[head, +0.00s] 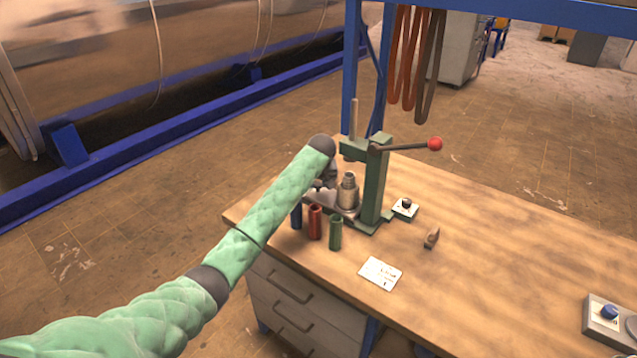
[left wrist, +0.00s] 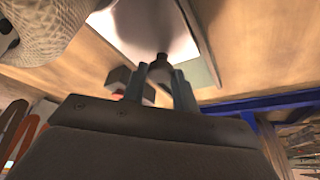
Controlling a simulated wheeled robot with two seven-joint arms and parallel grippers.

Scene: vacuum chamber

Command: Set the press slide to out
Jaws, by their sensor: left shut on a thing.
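The green press (head: 376,180) stands on the workbench, with a lever ending in a red ball (head: 435,144). A metal cylindrical part (head: 347,192) sits at the foot of the press. My left arm reaches in to the left side of the press, and my left gripper (head: 325,182) is mostly hidden behind the arm's end there. In the left wrist view the two fingers (left wrist: 160,75) are shut on a small dark knob (left wrist: 160,60) beside a shiny metal plate (left wrist: 150,25); I take the plate to be the press slide. How far the slide is out cannot be told. My right gripper is not in view.
Blue, red (head: 315,222) and green (head: 335,232) sleeves stand at the bench's front left edge. A white card (head: 381,273), a small brown object (head: 432,238) and a small switch box (head: 405,209) lie nearby. A control box (head: 611,318) is at the right. The bench middle is clear.

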